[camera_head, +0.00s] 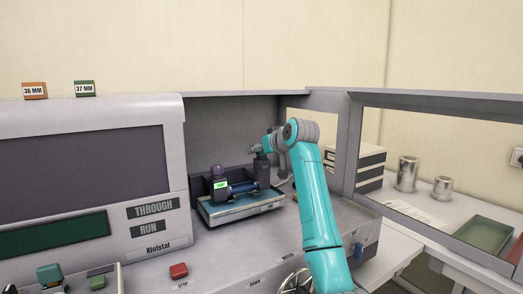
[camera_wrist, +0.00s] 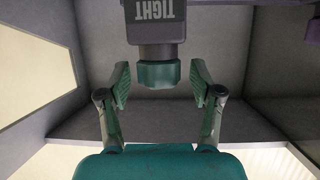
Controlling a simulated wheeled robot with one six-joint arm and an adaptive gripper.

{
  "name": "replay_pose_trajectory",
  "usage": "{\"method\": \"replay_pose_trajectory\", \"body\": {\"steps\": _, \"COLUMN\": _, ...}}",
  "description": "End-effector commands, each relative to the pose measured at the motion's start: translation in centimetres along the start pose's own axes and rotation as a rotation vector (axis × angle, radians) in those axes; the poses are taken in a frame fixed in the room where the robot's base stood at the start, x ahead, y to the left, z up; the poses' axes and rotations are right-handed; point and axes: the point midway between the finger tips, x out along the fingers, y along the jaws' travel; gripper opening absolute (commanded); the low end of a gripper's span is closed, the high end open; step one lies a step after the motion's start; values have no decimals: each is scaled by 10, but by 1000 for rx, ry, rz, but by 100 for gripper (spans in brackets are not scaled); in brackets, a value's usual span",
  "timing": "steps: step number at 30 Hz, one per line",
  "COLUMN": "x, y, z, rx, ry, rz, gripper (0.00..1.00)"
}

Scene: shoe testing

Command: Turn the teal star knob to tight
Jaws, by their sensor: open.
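The teal star knob (camera_wrist: 158,74) shows in the wrist view on a dark stem, under a dark block bearing the word TIGHT (camera_wrist: 158,11), upside down in the picture. My gripper (camera_wrist: 160,84) is open. Its two fingers stand to the left and right of the knob, with a visible gap on each side. In the head view my teal arm reaches into the grey test cabinet. I cannot make out the knob there.
Around my gripper are the cabinet's grey walls (camera_head: 235,125). A tray-like fixture (camera_head: 245,210) with a small green label (camera_head: 221,184) sits inside. A red STOP button (camera_head: 179,271) is on the front ledge. Metal cups (camera_head: 407,174) and a green tray (camera_head: 483,234) stand right.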

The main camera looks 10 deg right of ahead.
Motion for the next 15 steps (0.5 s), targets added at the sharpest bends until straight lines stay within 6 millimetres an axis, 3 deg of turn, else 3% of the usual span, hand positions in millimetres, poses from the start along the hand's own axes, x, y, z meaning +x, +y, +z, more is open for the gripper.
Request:
{"method": "replay_pose_trajectory", "body": {"steps": 10, "x": 3, "y": 0, "z": 0, "rx": 0, "ry": 0, "rz": 0, "gripper": 62}}
{"method": "replay_pose_trajectory", "body": {"steps": 15, "x": 3, "y": 0, "z": 0, "rx": 0, "ry": 0, "rz": 0, "gripper": 20}}
